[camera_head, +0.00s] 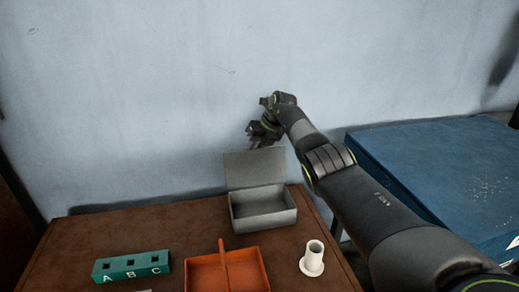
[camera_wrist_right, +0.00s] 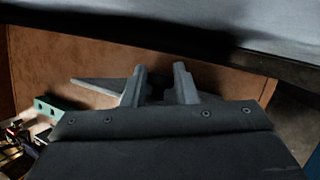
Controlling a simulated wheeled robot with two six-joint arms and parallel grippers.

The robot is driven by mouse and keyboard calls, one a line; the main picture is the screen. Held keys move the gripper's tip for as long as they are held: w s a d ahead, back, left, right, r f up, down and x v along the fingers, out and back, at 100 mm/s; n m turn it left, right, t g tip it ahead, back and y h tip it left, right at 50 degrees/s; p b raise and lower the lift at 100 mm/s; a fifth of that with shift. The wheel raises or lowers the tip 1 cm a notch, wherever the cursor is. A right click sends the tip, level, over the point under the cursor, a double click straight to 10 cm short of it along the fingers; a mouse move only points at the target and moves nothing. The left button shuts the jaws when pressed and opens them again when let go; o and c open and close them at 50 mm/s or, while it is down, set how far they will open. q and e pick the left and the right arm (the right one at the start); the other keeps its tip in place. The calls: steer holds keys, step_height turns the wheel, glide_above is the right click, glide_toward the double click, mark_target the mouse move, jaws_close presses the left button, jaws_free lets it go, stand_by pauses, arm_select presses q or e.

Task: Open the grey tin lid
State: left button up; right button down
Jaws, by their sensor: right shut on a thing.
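The grey tin (camera_head: 264,222) stands on the brown table with its lid (camera_head: 254,168) raised roughly upright at the back edge. The inside of the tin shows and looks empty. My right gripper (camera_head: 254,143) is at the top edge of the lid, shut on it; the exact contact is small and dark in the head view. In the right wrist view the two fingers (camera_wrist_right: 158,88) stand a little apart, with a grey piece of the lid (camera_wrist_right: 98,86) showing to their left. My left gripper is in neither view.
A green block marked A B C (camera_head: 131,267), an orange divided tray (camera_head: 200,275) and a white flanged tube (camera_head: 314,259) stand in front of the tin. A blue case (camera_head: 440,170) is at the right. The wall rises close behind the table.

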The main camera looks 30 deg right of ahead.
steer(key=shift+w+d, duration=0.1)
steer(key=shift+d, duration=0.1)
stand_by(0.3)
steer(key=c, duration=1.2)
jaws_free()
steer(key=shift+d+f, duration=0.1)
steer(key=shift+d, duration=0.05)
steer(key=v, duration=1.7)
steer(key=shift+r, duration=0.25)
steer(key=shift+f, duration=0.1)
